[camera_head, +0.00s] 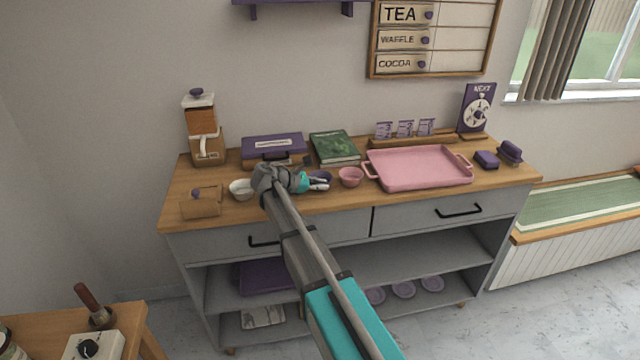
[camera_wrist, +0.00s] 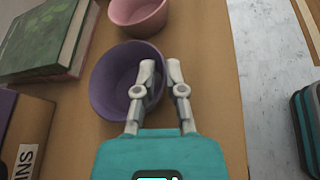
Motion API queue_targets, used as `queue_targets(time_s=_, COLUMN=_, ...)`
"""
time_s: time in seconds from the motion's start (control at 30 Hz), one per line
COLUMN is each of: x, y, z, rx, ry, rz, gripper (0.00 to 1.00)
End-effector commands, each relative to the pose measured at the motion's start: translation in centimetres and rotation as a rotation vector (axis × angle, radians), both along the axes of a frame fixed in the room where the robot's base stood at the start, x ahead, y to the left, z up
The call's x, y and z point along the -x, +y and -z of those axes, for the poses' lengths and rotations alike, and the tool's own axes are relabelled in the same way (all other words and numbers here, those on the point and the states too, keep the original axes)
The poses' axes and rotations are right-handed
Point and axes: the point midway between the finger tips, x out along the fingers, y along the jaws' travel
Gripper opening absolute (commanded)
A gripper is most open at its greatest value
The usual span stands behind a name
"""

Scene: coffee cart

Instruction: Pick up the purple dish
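The purple dish (camera_wrist: 112,82) is a round bowl on the wooden counter. In the head view only a small part of the purple dish (camera_head: 323,174) shows behind my gripper. My gripper (camera_wrist: 161,70) is at the dish's right rim in the wrist view. One finger is inside the bowl and the other outside, with only a narrow gap between them and the rim in it. In the head view my gripper (camera_head: 319,184) points right, low over the counter. I cannot see any lift of the dish off the counter.
A pink bowl (camera_head: 350,177) stands close beside the dish, with a pink tray (camera_head: 420,168) further right. A white bowl (camera_head: 241,189) is to the left. A green book (camera_head: 334,147) and a purple box (camera_head: 273,147) lie behind. The counter's front edge is close.

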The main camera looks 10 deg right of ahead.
Motion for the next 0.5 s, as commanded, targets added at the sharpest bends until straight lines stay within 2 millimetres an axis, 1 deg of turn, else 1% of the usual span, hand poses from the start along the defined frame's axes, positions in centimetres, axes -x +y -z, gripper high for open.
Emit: queue_targets(time_s=0.5, x=0.01, y=0.02, z=-0.05, rx=0.0, ry=0.0, rz=0.0, gripper=0.0)
